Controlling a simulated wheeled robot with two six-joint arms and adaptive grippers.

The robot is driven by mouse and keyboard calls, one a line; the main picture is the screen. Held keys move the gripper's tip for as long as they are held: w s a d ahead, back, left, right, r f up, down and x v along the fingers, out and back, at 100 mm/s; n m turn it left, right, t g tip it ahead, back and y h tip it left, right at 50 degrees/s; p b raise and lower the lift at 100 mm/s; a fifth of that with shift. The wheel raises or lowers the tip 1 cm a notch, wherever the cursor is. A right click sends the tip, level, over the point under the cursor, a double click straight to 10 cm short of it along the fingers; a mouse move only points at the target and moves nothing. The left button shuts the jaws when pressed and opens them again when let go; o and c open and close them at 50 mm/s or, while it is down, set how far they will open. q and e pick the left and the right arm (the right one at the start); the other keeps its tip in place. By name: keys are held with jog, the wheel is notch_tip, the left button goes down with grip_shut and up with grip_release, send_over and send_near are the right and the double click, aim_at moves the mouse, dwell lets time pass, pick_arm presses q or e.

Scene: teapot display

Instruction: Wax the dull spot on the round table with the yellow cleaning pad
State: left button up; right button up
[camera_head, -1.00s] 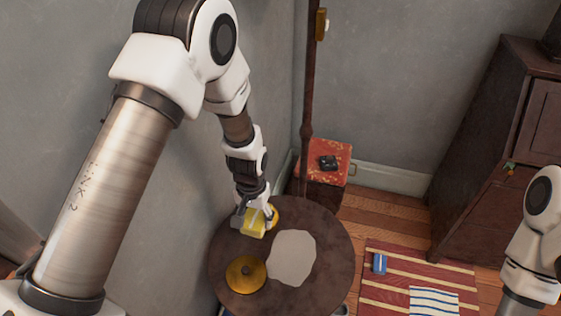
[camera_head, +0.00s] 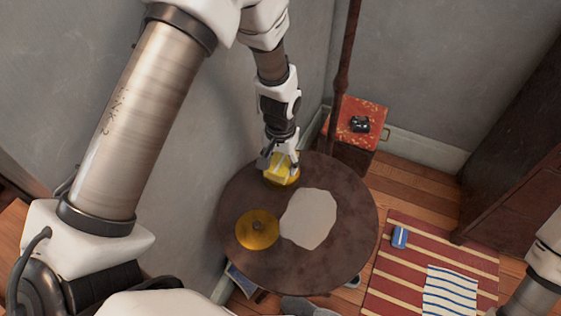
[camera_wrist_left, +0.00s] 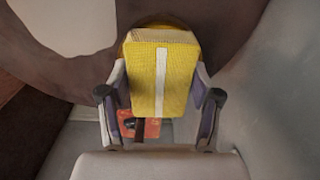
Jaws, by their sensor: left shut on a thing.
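The round table (camera_head: 330,265) is dark brown, with a pale grey dull spot (camera_head: 309,219) right of its middle. My left gripper (camera_head: 283,160) is at the table's far edge, beyond the spot and apart from it. It is shut on the yellow cleaning pad (camera_wrist_left: 162,80), a block with a white stripe that shows between the fingers in the left wrist view. A round golden thing (camera_head: 282,182) lies under or just behind the pad, mostly hidden; I cannot tell whether they touch. My right gripper is out of view.
A golden disc with a dark centre (camera_head: 257,229) lies on the table, left of the spot. A red-topped stand (camera_head: 362,112) with a small black object (camera_head: 359,124) and a dark pole (camera_head: 345,60) stand behind. A striped rug (camera_head: 400,275) lies right. A grey wall is close on the left.

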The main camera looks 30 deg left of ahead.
aim_at(280, 162)
pick_arm(q)
jog(key=shift+f, duration=0.45)
dwell(0.9)
dwell(1.6)
notch_tip(280, 162, up, 7)
jog(key=p, duration=0.7)
jog(key=shift+r, duration=0.1)
